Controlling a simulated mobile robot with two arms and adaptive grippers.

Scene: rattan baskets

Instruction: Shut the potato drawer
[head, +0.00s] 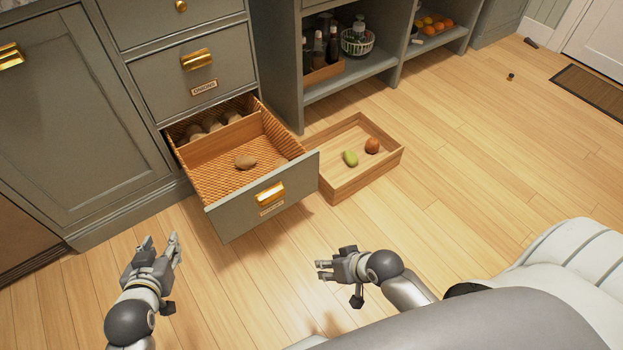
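The open drawer (262,206) is pulled out from the bottom of the grey cabinet. It has a grey front, a brass cup handle (270,193) and a small label too small to read surely. My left gripper (161,239) is open and empty, in front and left of the drawer. My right gripper (321,270) looks open and empty, in front and right of the drawer front. Neither touches it.
A wooden tray (375,180) with a green and an orange-brown item lies on the floor close to the drawer's right side. The shut onions drawer (203,80) is above. Open shelves (350,78) stand behind. The floor at right is mostly clear.

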